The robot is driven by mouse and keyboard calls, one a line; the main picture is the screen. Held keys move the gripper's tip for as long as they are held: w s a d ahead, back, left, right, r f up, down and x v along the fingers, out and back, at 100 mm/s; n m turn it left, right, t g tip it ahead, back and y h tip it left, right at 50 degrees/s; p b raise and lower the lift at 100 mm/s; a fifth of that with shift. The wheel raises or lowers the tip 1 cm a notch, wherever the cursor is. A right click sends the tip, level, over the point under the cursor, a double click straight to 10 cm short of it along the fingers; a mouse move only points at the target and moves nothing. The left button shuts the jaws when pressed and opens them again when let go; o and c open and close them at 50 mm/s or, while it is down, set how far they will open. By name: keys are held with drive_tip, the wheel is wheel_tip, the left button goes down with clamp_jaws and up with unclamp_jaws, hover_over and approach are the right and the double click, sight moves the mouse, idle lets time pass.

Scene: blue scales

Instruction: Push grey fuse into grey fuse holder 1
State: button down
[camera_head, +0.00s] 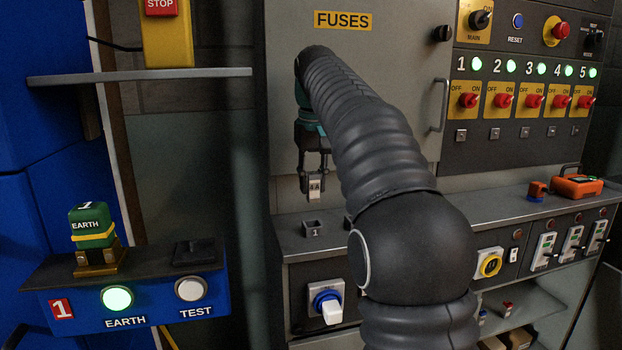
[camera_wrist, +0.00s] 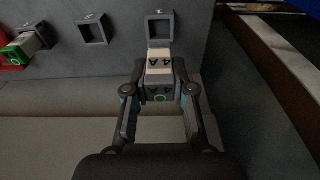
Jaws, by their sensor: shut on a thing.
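My gripper (camera_head: 314,176) points down, shut on the grey fuse (camera_head: 314,189), which has a pale band with dark lettering. In the wrist view the fuse (camera_wrist: 159,70) reads "4A" and sits between the fingers (camera_wrist: 160,88). Grey fuse holder 1 (camera_head: 314,229) is an open square socket marked "1" on the shelf, below the fuse in the head view with a visible gap. In the wrist view the holder (camera_wrist: 160,27) looks empty and lies just beyond the fuse.
A second empty grey holder (camera_wrist: 93,30) stands beside holder 1, mostly behind my arm in the head view. A green and white fuse (camera_wrist: 22,48) is farther left in the wrist view. The FUSES cabinet door (camera_head: 290,90) stands behind the shelf (camera_head: 292,247).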

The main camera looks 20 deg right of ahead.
sight(313, 201)
drive_tip(key=shift+f+b, duration=1.25)
drive_tip(key=shift+f, duration=0.9)
drive_tip(key=shift+p, duration=0.95)
drive_tip(key=shift+f+b, duration=0.85)
drive_tip(key=shift+f, duration=0.4)
idle(0.4)
drive_tip(key=c, duration=0.9)
unclamp_jaws()
drive_tip(key=shift+r, duration=0.1)
